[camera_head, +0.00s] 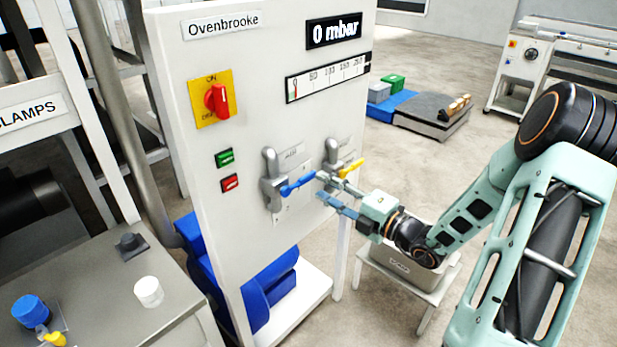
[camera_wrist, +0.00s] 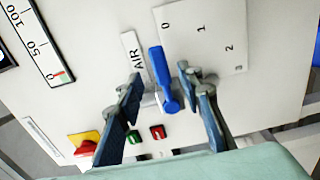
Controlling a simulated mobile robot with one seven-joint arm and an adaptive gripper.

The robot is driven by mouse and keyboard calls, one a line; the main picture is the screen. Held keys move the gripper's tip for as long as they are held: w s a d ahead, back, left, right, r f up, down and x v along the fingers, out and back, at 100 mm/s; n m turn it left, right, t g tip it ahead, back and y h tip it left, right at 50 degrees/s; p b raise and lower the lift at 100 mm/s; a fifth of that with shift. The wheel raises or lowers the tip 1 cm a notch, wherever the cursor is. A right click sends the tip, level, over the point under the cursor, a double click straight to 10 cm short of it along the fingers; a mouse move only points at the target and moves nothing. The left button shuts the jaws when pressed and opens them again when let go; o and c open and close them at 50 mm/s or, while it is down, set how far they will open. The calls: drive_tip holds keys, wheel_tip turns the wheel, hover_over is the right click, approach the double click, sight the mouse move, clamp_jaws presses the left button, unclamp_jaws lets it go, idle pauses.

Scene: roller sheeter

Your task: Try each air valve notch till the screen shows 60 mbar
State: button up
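The air valve's blue handle (camera_head: 297,186) is on the white panel and points right in the head view. In the wrist view the blue handle (camera_wrist: 163,78) lies between the two fingers of my gripper (camera_wrist: 160,76), which are apart with gaps on both sides. The handle's free end points roughly towards the 0 on the notch plate (camera_wrist: 215,45), marked 0, 1, 2, 3. My gripper (camera_head: 322,186) is open at the handle's tip. The screen (camera_head: 334,31) reads 0 mbar.
A yellow handle (camera_head: 350,168) is close to the right of my gripper. A red rotary switch (camera_head: 216,100), a green button (camera_head: 224,158) and a red button (camera_head: 230,183) are to the left. A scale (camera_head: 327,78) is below the screen. A stool (camera_head: 436,290) stands below my arm.

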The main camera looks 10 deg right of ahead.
sight(309, 179)
drive_tip(key=x, duration=0.6)
drive_tip(key=shift+w+a, duration=0.15)
drive_tip(key=shift+w, duration=0.1)
clamp_jaws()
